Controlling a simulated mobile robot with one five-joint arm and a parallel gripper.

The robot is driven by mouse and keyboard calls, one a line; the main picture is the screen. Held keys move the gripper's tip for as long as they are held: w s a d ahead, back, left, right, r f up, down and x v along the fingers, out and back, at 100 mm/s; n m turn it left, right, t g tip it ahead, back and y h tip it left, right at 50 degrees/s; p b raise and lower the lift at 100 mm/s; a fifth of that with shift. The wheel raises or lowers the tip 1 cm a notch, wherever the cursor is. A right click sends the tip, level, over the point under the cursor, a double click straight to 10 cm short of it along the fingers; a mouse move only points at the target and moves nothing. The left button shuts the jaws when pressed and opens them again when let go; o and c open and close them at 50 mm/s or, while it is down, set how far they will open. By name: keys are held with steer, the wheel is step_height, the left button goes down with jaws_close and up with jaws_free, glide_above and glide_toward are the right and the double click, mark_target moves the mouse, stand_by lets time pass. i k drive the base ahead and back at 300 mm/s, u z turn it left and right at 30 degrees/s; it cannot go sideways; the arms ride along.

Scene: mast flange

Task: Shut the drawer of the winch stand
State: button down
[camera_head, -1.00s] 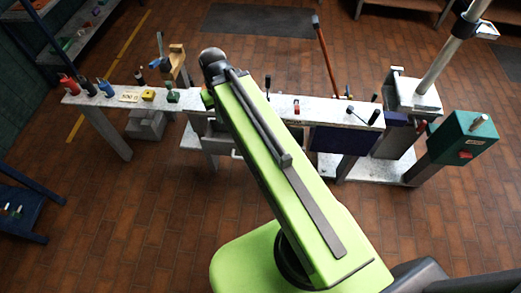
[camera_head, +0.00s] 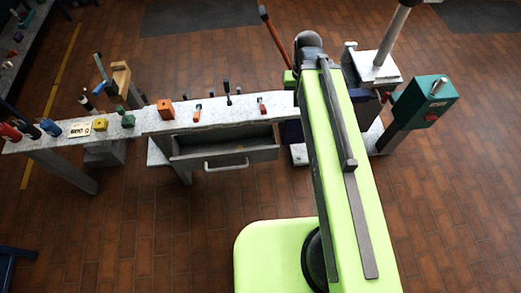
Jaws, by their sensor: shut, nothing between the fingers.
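The winch stand is a pale grey bench top (camera_head: 215,117) that crosses the middle of the view. Its grey drawer (camera_head: 188,160) is pulled open towards me, with a dark gap between its front and the top. The drawer has a pale bar handle (camera_head: 226,166) on its front. My green arm reaches up the picture to the right of the drawer and covers part of the stand's right side. My gripper does not show; the arm's far end hides it or it is out of view.
Small tools and an orange block (camera_head: 165,109) stand on the bench top. A teal box (camera_head: 422,101) on a post and a grey mast stand (camera_head: 371,67) are at the right. A blue frame (camera_head: 18,262) is at the lower left. Brick floor before the drawer is clear.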

mark_target(226, 152)
steer(key=z, duration=0.05)
steer(key=k, duration=1.5)
steer(key=u, duration=1.55)
steer(key=i, duration=1.05)
steer(key=z, duration=0.05)
